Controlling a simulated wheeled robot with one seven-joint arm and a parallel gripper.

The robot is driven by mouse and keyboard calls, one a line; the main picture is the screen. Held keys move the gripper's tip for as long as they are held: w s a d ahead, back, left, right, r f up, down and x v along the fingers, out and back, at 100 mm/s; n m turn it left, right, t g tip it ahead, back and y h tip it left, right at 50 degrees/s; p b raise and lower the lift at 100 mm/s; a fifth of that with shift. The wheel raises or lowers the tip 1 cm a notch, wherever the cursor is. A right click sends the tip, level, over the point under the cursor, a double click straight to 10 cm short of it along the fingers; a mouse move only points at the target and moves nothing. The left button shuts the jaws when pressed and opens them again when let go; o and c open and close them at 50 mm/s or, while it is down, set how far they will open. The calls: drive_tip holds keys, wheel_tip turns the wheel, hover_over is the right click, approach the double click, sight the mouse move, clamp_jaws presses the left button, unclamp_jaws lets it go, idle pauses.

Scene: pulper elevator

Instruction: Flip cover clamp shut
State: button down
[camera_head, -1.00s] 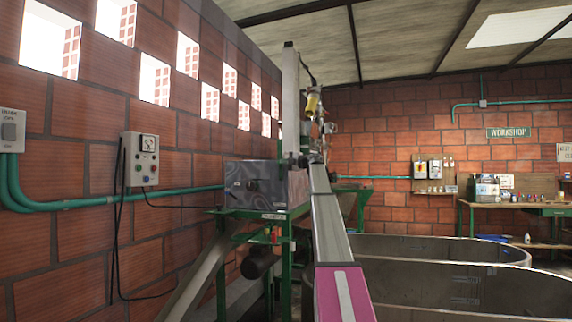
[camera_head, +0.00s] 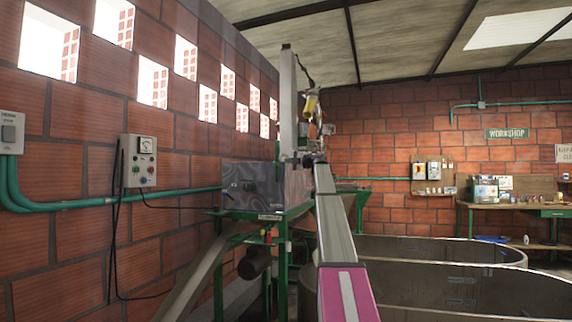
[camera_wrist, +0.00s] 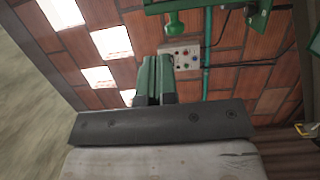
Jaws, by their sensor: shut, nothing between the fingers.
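The pulper is a grey metal box (camera_head: 252,188) on a green frame (camera_head: 286,245), left of centre in the head view. I cannot make out its cover clamp for certain. In the wrist view my gripper (camera_wrist: 157,68) shows as two green fingers close together, shut and empty, beyond a dark bar of the hand. A green fitting (camera_wrist: 180,20) with a rounded end shows above the fingers, apart from them in the picture. In the head view my arm reaches toward the machine and hides part of it; the gripper is not clear there.
A control box (camera_head: 139,161) with a dial hangs on the brick wall; it also shows in the wrist view (camera_wrist: 181,59). Large metal tanks (camera_head: 455,285) fill the right foreground. A workbench (camera_head: 515,206) stands at the back right. A sloping chute (camera_head: 195,279) runs below the machine.

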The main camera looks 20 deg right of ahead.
drive_tip(key=r+v, duration=0.1)
drive_tip(key=v, duration=0.8)
drive_tip(key=shift+r, duration=0.35)
drive_tip(key=shift+d, duration=0.1)
